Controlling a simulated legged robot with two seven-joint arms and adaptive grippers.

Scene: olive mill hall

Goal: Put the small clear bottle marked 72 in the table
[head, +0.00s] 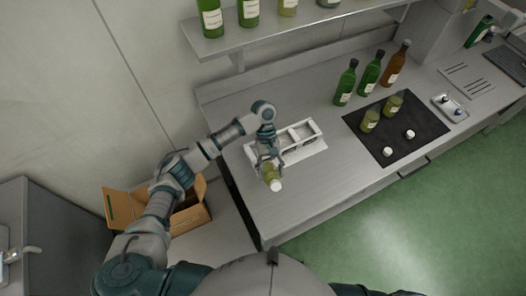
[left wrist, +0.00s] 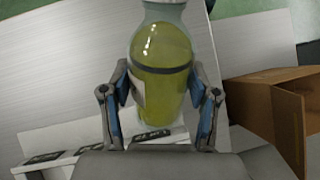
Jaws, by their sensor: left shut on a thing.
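A small clear bottle (head: 271,176) with yellow-green contents and a white cap is held in my left gripper (head: 267,160). In the left wrist view the same bottle (left wrist: 163,65) sits between the two fingers of the left gripper (left wrist: 162,95), with a pale label partly visible at its left side; no number is readable. The bottle is tilted in the head view, near the front left part of the grey metal table (head: 310,195). I cannot tell whether it touches the table. My right gripper does not show.
A white rack (head: 302,133) stands beside the left gripper. A black mat (head: 409,145) holds two small bottles and two white caps. Green and brown bottles (head: 371,73) stand behind it. A white tray (head: 450,106) lies at right. An open cardboard box (head: 190,216) is left of the table.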

